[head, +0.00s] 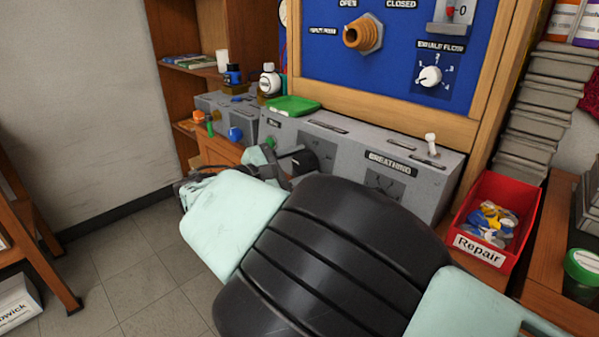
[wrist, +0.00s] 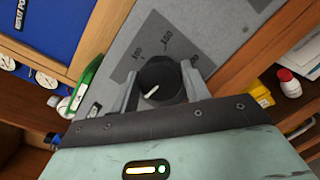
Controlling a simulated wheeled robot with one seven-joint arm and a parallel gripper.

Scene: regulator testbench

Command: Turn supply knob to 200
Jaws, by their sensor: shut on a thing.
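The supply knob (wrist: 160,76) is a round black knob on a grey panel in the wrist view. Its short white pointer mark slants toward the lower left of that picture. Printed scale numbers (wrist: 167,40), one looking like 150, lie on a darker patch above it; not all are readable. My gripper (wrist: 159,82) is shut on the knob, with one grey finger on each side. In the head view a black knob (head: 303,159) shows on the grey console front, beside my gripper (head: 282,160), which my arm partly hides.
The grey console (head: 335,137) has a BREATHING label and a white toggle switch (head: 432,144). A green tray (head: 293,106) lies on its top. A red Repair bin (head: 495,215) stands at the right. A blue panel (head: 390,45) rises behind. Floor is free at left.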

